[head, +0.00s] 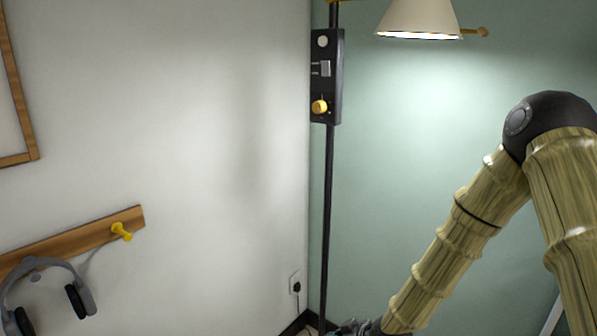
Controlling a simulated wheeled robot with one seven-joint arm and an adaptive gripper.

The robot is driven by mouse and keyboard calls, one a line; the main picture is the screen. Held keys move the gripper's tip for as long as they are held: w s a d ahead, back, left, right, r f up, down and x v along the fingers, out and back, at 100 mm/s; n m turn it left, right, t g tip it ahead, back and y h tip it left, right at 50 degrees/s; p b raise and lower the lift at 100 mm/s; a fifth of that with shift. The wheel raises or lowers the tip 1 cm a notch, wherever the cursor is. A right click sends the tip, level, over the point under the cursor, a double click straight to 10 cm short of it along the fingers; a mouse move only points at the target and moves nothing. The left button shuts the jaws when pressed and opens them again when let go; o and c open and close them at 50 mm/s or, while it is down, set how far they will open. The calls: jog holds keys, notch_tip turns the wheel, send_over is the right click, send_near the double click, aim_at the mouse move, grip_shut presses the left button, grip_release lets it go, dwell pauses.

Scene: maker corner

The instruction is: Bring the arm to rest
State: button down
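My arm, with a bamboo-like surface and a dark elbow joint, fills the right side of the head view. It bends at the elbow and its forearm slopes down to the left. My gripper (354,328) is only partly visible at the bottom edge, below the frame for the most part. Its fingers are cut off, so I cannot see whether they are open or shut, or whether they hold anything.
A black pole (328,215) with a control box (327,76) stands in the corner. A lit lamp (419,17) hangs at top right. A wooden rail (75,241) with a yellow peg (121,231) and headphones (46,290) is on the left wall. A socket (295,283) sits low.

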jog(key=s+d+f+m+g+h, duration=0.1)
jog(key=s+d+f+m+g, duration=0.15)
jog(key=s+f, duration=0.6)
jog(key=s+d+f+m+g+h, duration=0.1)
jog(key=s+d+f+m+h, duration=0.15)
jog(key=s+f, duration=0.6)
jog(key=s+d+f+m+g+h, duration=0.1)
jog(key=s+d+m, duration=0.1)
jog(key=s, duration=0.8)
jog(key=s+d+f+m+g+h, duration=0.1)
jog(key=s+d, duration=0.4)
jog(key=s, duration=0.6)
jog(key=shift+d+f+m+g, duration=0.3)
jog(key=shift+m+g, duration=0.15)
jog(key=shift+m, duration=0.35)
